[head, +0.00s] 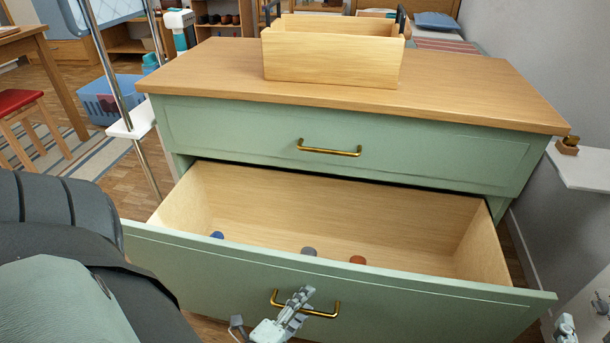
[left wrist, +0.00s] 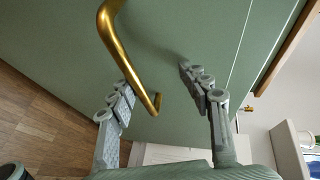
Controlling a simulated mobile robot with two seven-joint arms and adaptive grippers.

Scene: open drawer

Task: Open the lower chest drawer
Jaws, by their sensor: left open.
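The green chest's lower drawer (head: 400,302) is pulled well out, its pale wooden inside showing. Its brass bar handle (head: 322,313) is on the front panel. My left gripper (head: 290,312) is open at this handle, overlapping its left part in the head view. In the left wrist view the brass handle (left wrist: 125,55) runs down between the two spread fingers (left wrist: 162,92); firm contact cannot be told. The upper drawer (head: 250,135) is shut, with its own brass handle (head: 328,149). Part of my right gripper (head: 583,316) shows at the bottom right corner, away from the chest.
Inside the drawer lie a blue (head: 217,235), a grey (head: 308,251) and a reddish-brown (head: 357,260) small round thing. An open wooden box (head: 330,58) stands on the chest top (head: 470,88). A white ledge (head: 585,167) is at the right, a metal-poled stand (head: 135,120) at the left.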

